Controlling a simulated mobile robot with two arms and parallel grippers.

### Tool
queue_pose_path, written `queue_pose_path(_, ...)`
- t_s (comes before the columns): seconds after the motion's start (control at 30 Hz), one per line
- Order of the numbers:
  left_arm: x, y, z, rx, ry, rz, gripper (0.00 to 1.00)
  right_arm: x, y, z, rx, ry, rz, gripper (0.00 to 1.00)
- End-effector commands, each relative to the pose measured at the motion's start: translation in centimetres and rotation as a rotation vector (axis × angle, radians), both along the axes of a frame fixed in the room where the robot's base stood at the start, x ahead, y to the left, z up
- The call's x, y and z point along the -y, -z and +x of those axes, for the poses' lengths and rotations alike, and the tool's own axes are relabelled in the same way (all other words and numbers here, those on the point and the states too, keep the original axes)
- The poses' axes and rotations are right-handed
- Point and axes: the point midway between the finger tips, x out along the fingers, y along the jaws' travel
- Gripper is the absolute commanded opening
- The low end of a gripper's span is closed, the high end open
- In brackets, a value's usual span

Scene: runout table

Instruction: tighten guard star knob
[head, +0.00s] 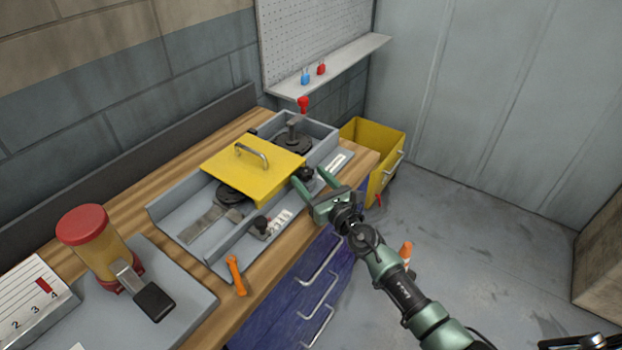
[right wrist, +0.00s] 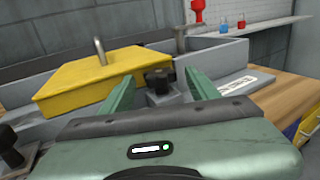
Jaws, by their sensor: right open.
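The black star knob (right wrist: 158,80) stands on a small grey block at the near edge of the yellow guard (right wrist: 92,78). In the head view the guard (head: 238,170) lies over the grey machine tray, with a metal handle on top; the knob (head: 304,174) shows just beyond my right gripper's fingers. My right gripper (head: 311,182) is open, its two green fingers pointing toward the knob. In the right wrist view the knob appears between the fingers (right wrist: 158,92); I cannot tell whether they touch it.
A second black knob (head: 261,225) sits lower on the tray. An orange wrench-like tool (head: 236,275) lies near the table edge. A yellow bin (head: 372,143) is beyond the table, and a shelf (head: 335,68) holds padlocks.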

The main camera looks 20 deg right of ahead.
Motion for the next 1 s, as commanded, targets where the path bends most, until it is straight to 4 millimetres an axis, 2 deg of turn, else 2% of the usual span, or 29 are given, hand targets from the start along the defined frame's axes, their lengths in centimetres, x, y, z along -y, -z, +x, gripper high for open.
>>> queue_pose_path(0.3, 0.0, -0.7, -0.1, -0.001, 0.0, 0.0, 0.0, 1.2, 0.1, -4.8, -0.003, 0.0, -0.001, 0.6)
queue_pose_path(0.5, 0.0, -0.6, -0.1, -0.001, 0.0, 0.0, 0.0, 1.8, 0.1, -7.0, -0.001, 0.001, 0.0, 0.6)
queue_pose_path(0.87, 0.0, -0.6, -0.1, -0.001, -0.001, -0.001, 0.0, 1.8, 0.0, -7.4, 0.0, -0.001, 0.0, 0.6)
queue_pose_path(1.0, 0.0, -0.8, 0.0, 0.0, 0.0, 0.0, 0.0, 0.5, -1.6, -6.3, -0.006, -0.083, 0.002, 0.6)
